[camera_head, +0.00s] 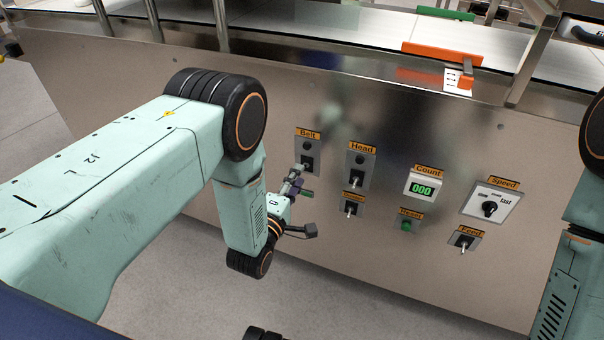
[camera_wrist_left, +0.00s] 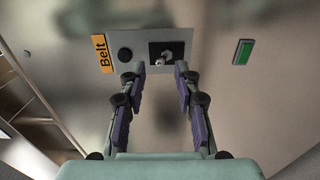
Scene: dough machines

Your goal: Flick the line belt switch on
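The belt switch is a small metal toggle on a grey plate below an orange "Belt" label on the machine's front panel. In the head view the switch (camera_head: 307,163) is partly covered by my left gripper (camera_head: 300,188). In the left wrist view the toggle (camera_wrist_left: 164,59) shows on its black base, beside a dark round lamp and the "Belt" label (camera_wrist_left: 101,53). My left gripper (camera_wrist_left: 160,75) is open, its two purple-padded fingers apart on either side of the toggle, with nothing between them. Whether a finger touches it I cannot tell. My right gripper is not in view.
The Head switch (camera_head: 357,172) is right of Belt, with a smaller switch (camera_head: 351,207) below it. Further right are the Count display (camera_head: 422,189), a green button (camera_head: 406,226), the Speed knob (camera_head: 489,208) and the Feed switch (camera_head: 464,243). A conveyor (camera_head: 330,24) runs above.

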